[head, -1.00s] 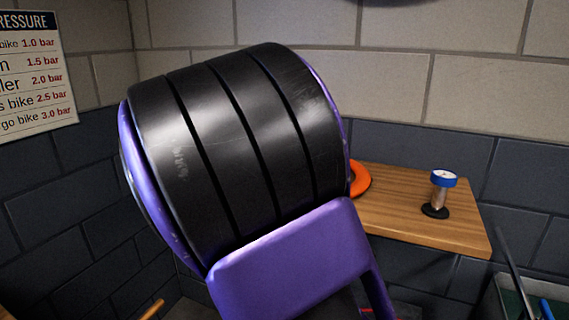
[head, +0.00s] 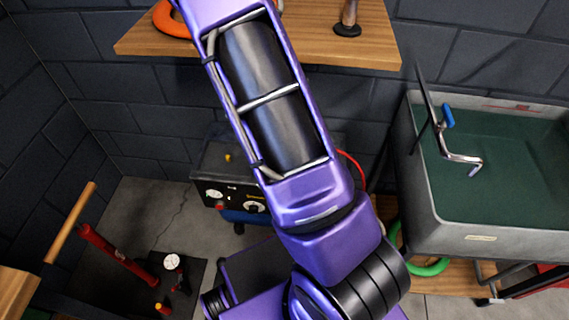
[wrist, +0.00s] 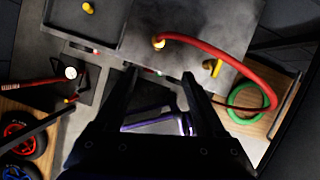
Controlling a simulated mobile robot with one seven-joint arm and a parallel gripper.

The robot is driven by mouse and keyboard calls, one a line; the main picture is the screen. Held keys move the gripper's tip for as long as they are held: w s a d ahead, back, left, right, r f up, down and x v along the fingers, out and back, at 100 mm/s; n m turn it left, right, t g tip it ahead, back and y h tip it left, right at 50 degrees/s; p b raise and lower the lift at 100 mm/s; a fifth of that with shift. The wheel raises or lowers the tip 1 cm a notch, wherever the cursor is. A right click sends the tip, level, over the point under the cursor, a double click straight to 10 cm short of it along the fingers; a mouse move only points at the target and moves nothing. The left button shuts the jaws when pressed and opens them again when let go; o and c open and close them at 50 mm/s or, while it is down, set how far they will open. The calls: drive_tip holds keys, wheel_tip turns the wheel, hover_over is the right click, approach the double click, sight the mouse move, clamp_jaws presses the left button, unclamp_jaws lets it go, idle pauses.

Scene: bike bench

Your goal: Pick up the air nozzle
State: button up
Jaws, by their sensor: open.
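No part is clearly recognisable as the air nozzle. In the wrist view, a red hose (wrist: 215,50) rises from a brass-coloured fitting (wrist: 158,42) on a grey box top. A small yellow piece (wrist: 213,67) lies near it, and I cannot tell whether it is the nozzle. My gripper (wrist: 160,80) is open and empty, with its dark fingers over the lower front part of the box. In the head view the gripper is not visible, and my purple arm crosses the middle. The red hose (head: 354,170) shows partly behind the arm.
A dark compressor-like box (head: 215,188) with dials stands behind my arm. A green-lined sink (head: 500,160) is at right, with a green ring (head: 430,268) below. A wooden shelf (head: 300,40) is above. A red floor pump (head: 115,255) stands at lower left.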

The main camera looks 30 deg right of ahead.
drive_tip(key=shift+w+r+b+x, duration=0.15)
drive_tip(key=shift+b+x, duration=0.3)
drive_tip(key=shift+x, duration=2.35)
drive_tip(key=shift+w+b+x, duration=0.25)
drive_tip(key=shift+b+x, duration=0.25)
drive_tip(key=shift+x, duration=2.25)
drive_tip(key=shift+w+r+b+x, duration=0.15)
drive_tip(key=shift+b+x, duration=0.3)
drive_tip(key=shift+x, duration=2.35)
clamp_jaws()
